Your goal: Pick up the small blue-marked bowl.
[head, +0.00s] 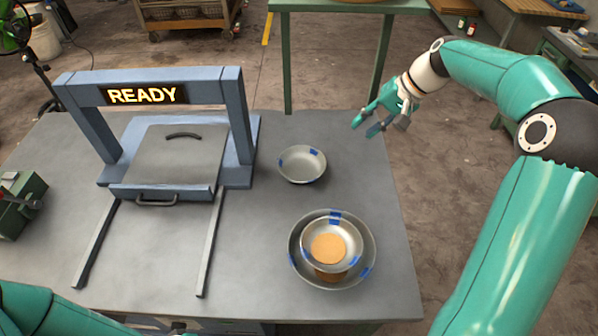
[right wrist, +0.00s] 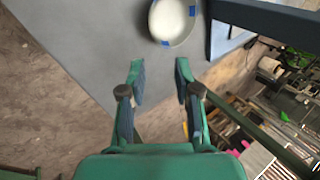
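A small metal bowl with blue marks (head: 302,165) stands alone on the grey table, right of the blue frame. It also shows at the top of the right wrist view (right wrist: 172,22), cut off by the picture edge. A second small blue-marked bowl (head: 331,226) sits inside a larger blue-marked bowl (head: 368,248) near the front right; a tan disc shows in it. My right gripper (head: 364,128) is open and empty, up and to the right of the lone bowl and apart from it. In the right wrist view its fingers (right wrist: 160,66) are spread. My left gripper is out of view.
A blue frame with a lit READY sign (head: 143,95) stands over a grey panel with handles (head: 178,153) on the left. Two rails run forward from it. A green device (head: 20,205) sits at the left edge. The table between the frame and the bowls is clear.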

